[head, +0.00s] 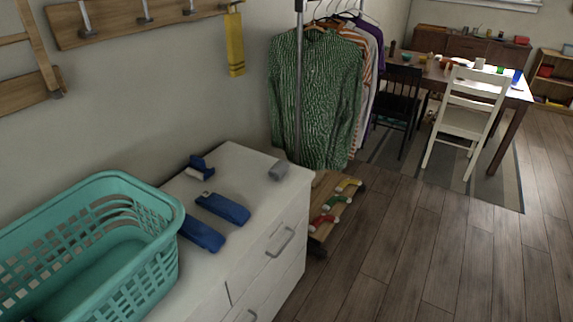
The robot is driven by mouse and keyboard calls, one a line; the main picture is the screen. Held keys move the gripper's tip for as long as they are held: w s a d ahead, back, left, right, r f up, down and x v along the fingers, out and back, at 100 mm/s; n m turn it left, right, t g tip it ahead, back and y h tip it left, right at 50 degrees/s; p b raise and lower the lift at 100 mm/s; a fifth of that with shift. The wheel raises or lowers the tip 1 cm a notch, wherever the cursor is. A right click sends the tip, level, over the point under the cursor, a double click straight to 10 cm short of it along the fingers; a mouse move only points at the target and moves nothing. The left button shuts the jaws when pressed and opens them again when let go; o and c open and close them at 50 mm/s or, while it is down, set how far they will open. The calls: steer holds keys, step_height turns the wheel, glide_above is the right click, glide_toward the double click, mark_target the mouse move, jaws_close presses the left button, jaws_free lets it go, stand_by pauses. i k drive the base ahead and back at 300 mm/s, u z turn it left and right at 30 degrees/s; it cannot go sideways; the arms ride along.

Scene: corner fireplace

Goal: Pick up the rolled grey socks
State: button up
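Two flat blue items (223,208) and a smaller dark blue object (200,167) lie left of the socks. A teal laundry basket (165,243) stands at the left. A clothes rack with a green shirt (315,95) is behind the dresser. Wooden floor (420,250) is open at right.

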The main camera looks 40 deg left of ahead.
mark_target(281, 167)
steer(key=z, duration=0.05)
steer(key=i, duration=2.3)
steer(key=u, duration=2.95)
